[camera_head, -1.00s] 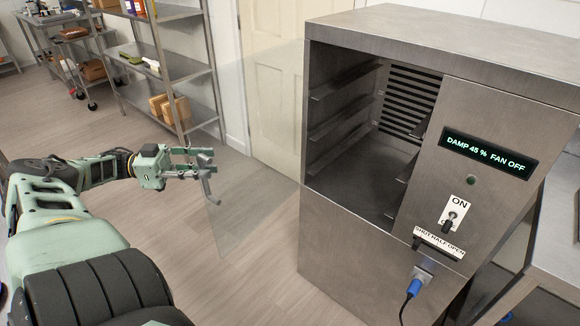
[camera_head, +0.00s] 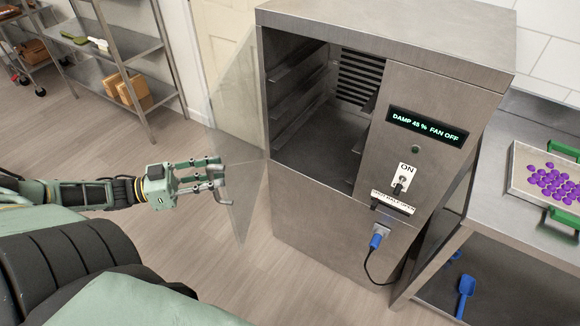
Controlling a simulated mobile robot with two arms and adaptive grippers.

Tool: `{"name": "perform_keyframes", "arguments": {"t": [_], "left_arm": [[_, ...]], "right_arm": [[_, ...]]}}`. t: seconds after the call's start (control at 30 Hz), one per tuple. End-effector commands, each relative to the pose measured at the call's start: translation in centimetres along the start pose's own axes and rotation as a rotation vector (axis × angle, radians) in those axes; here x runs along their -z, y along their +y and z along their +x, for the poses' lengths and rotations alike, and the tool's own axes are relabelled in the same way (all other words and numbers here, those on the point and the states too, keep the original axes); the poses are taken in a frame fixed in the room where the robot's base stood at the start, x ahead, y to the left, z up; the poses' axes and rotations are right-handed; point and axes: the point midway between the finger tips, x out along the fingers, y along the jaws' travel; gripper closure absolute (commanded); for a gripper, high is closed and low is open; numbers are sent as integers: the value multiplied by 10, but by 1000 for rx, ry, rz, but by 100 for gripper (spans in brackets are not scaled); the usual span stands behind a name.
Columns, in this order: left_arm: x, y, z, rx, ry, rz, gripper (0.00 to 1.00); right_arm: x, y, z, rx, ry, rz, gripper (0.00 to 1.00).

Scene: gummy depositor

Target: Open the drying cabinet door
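The drying cabinet (camera_head: 330,215) is a steel box with an open-fronted upper chamber showing side rails and back vents. Its clear door (camera_head: 240,120) stands swung out to the left of the opening, and the chamber is uncovered. My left gripper (camera_head: 217,173) is at the door's outer edge, beside a small grey bent handle (camera_head: 219,191). Its fingers look apart, with a gap between them. I cannot tell whether they touch the handle. My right gripper is out of view.
The cabinet front has a display (camera_head: 427,127) reading DAMP 45 % FAN OFF, a switch (camera_head: 402,185) and a blue plug (camera_head: 377,238). A steel table (camera_head: 490,205) with a tray of purple gummies (camera_head: 517,190) stands right. Shelves (camera_head: 110,75) stand back left; floor between is clear.

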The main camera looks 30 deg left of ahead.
Motion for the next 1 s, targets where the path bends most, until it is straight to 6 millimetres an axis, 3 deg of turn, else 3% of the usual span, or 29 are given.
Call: {"name": "perform_keyframes", "arguments": {"t": [0.13,0.3,0.8,1.0], "left_arm": [[4,14,27,-2,5,-1,68],[0,27,58,-3,4,0,68],[-3,47,157,-12,5,3,68],[-2,50,184,-17,2,2,68]], "right_arm": [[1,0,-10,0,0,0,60],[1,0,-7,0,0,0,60],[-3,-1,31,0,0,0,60],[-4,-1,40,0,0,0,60]]}}
